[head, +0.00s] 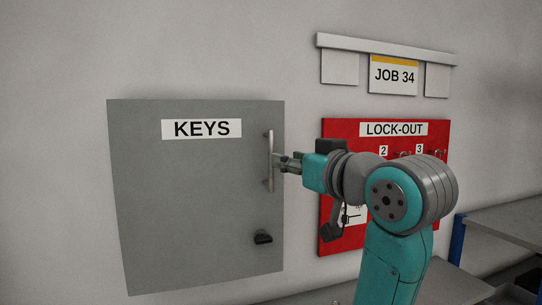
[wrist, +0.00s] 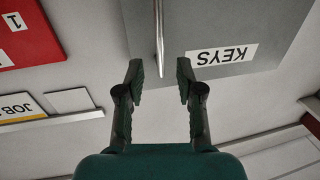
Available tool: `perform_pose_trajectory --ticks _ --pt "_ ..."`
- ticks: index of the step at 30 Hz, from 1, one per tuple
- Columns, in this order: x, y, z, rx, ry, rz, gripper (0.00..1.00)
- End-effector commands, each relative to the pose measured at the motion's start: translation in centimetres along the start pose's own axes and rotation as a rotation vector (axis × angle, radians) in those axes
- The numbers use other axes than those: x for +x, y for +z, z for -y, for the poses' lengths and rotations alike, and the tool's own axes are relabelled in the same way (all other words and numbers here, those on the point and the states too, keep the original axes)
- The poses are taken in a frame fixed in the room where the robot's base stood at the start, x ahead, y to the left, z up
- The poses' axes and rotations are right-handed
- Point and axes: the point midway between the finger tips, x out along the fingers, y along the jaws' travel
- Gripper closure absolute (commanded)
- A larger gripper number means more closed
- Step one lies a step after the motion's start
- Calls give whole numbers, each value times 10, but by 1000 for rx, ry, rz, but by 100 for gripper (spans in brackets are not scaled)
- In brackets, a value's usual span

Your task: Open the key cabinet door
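The grey key cabinet (head: 195,210) with its KEYS label hangs on the wall at the left of the head view, its door shut. A vertical metal bar handle (head: 269,150) is on the door's right side. It also shows in the wrist view (wrist: 159,35), entering from the top. A black knob or latch (head: 263,237) sits lower on the door. My gripper (head: 281,162) is at the handle from the right. In the wrist view its two fingers (wrist: 160,82) are spread, with the handle's end appearing between the tips. Contact cannot be told.
A red LOCK-OUT board (head: 328,150) is on the wall right of the cabinet, partly hidden by my arm. A JOB 34 card (head: 393,76) hangs from a rail (head: 385,48) above it. A grey table or conveyor (head: 505,222) stands at the lower right.

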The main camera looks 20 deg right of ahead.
Motion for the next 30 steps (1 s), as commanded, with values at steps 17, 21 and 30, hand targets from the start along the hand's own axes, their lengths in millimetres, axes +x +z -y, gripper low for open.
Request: perform_pose_trajectory --ticks 17,21,30 --pt "77 0 0 0 0 -1 63" --pt "80 0 0 0 0 -1 63" --pt "80 0 0 0 0 -1 93"
